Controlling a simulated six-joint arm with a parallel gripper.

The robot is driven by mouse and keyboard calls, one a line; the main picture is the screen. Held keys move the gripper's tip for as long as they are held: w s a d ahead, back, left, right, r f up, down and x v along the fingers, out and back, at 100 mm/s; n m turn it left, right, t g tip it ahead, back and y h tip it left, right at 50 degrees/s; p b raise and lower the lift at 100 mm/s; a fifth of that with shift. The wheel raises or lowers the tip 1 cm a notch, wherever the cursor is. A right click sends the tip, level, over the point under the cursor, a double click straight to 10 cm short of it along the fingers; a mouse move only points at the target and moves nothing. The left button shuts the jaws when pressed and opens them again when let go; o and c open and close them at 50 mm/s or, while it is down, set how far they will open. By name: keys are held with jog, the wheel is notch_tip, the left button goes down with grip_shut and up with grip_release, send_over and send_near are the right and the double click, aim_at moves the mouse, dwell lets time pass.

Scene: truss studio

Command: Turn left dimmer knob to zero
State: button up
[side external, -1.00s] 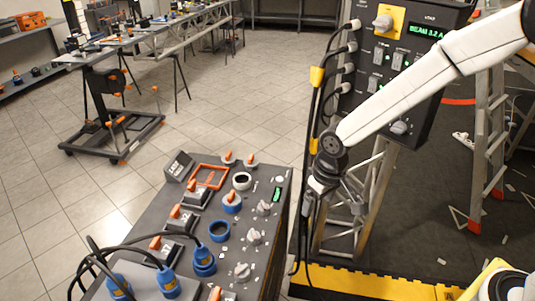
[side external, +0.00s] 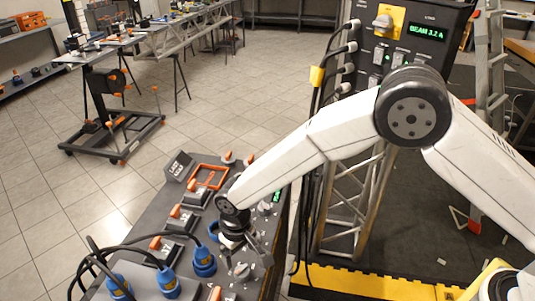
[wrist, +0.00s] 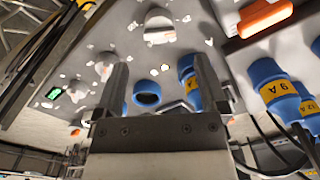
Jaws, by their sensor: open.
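Several pale dimmer knobs sit in a row on the slanted control panel (side external: 172,200). In the side view, one knob (side external: 264,208) shows behind my gripper (side external: 246,258), and another knob (side external: 242,271) shows just below the fingers. My gripper, also in the wrist view (wrist: 160,70), is open and empty above the panel, with no visible contact.
Blue plugs (side external: 168,282) with black cables crowd the panel's left side. A blue socket ring (wrist: 147,93) lies between the fingers in the wrist view. Orange switches (side external: 176,211) line the panel. A truss (side external: 350,205) and dark rack (side external: 440,50) stand to the right.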

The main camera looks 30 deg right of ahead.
aim_at(241, 268)
jog(key=shift+f, duration=0.1)
jog(key=shift+f, duration=3.8)
grip_shut()
